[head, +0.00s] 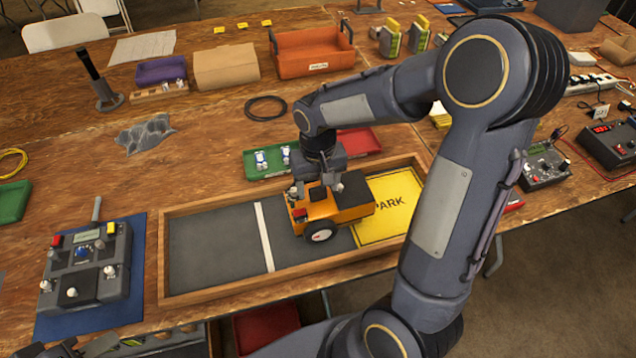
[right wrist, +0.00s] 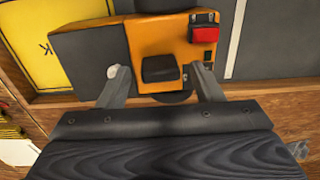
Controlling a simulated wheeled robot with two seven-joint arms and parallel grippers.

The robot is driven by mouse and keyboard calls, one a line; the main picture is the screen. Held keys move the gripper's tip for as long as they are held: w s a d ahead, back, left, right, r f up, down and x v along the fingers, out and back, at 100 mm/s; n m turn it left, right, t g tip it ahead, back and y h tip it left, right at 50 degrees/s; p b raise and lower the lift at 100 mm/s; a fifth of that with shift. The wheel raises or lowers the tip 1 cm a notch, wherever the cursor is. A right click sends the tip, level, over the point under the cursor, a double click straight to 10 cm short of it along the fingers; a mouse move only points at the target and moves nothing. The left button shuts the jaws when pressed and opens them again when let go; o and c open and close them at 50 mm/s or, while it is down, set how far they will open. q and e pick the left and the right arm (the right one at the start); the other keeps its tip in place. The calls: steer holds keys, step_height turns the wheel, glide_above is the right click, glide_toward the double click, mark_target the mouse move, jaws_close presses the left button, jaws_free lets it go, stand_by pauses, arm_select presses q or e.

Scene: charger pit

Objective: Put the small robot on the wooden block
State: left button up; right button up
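The small robot (head: 340,208), orange with a dark top and wheels, stands in a shallow wood-framed pit (head: 215,240), left of the yellow PARK pad. My right gripper (head: 319,188) is low over its left end. In the right wrist view, the open fingers (right wrist: 158,78) stand on either side of a black knob (right wrist: 161,69) on the small robot (right wrist: 190,45), with gaps at both sides. Part of my left gripper (head: 75,350) seems to show at the bottom left edge; its fingers cannot be made out. I cannot make out a plain wooden block for certain.
The yellow PARK pad (head: 395,203) fills the pit's right end. Green (head: 262,170) and red (head: 360,142) trays lie behind the pit. A control box (head: 85,265) sits on a blue mat at left. A low wooden rack (head: 158,93) stands farther back. The pit's left floor is bare.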

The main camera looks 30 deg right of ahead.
steer(key=shift+r, duration=0.4)
step_height(320, 180, up, 11)
steer(key=p, duration=0.1)
steer(key=s+a+t+y, duration=0.2)
steer(key=s, duration=0.6)
steer(key=s+a+n+t+y, duration=0.1)
steer(key=s+a+t, duration=0.1)
steer(key=s, duration=0.7)
steer(key=shift+f+t+y, duration=0.25)
steer(key=shift+t+y, duration=0.15)
steer(key=shift+t, duration=0.4)
